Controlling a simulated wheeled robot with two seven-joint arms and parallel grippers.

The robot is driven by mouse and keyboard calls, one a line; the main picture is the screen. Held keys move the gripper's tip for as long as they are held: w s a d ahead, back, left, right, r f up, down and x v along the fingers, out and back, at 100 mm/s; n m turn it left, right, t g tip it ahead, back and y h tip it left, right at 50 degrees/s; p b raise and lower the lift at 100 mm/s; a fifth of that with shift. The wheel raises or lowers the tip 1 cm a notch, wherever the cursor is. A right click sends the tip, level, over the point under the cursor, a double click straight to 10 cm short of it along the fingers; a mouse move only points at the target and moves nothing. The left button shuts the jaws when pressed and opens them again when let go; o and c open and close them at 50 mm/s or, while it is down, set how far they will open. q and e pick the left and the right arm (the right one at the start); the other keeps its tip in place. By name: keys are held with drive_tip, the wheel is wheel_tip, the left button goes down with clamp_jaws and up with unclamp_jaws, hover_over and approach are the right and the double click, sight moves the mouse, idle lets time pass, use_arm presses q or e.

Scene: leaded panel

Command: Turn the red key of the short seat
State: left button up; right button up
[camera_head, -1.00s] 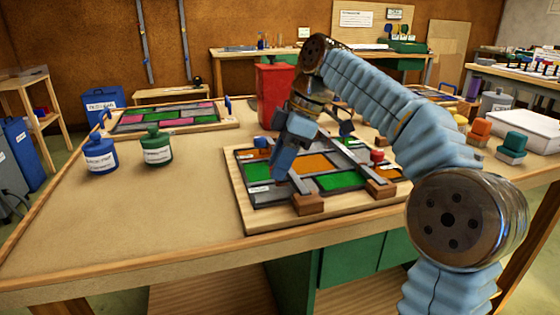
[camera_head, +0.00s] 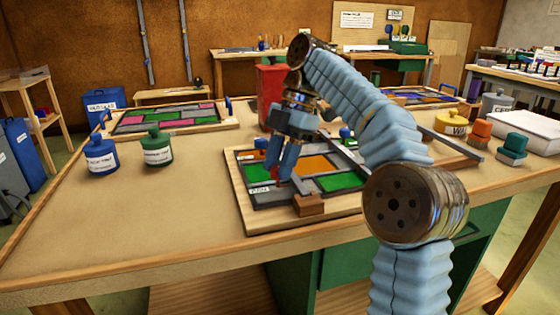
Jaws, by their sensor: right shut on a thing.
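My right gripper (camera_head: 283,172) is over the left part of the leaded panel (camera_head: 310,210), fingers pointing down. It is shut on a small red piece, apparently the red key (camera_head: 274,173), which shows between and beside the fingers. Most of the key is hidden, so its turn angle cannot be told. A grey bar ends at a wooden block (camera_head: 311,206) on the panel's front edge, just right of the fingers. The panel has green and orange panes. Its right part is hidden behind my right forearm and elbow. My left gripper is not in view.
A blue bottle (camera_head: 101,156) and a green bottle (camera_head: 157,149) stand on the left of the table. A finished-looking panel (camera_head: 170,118) lies behind them, and a red bin (camera_head: 273,95) stands at the back. The table's front left is clear.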

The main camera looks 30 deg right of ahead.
idle(0.4)
drive_tip(key=o, duration=1)
drive_tip(key=shift+o, duration=0.2)
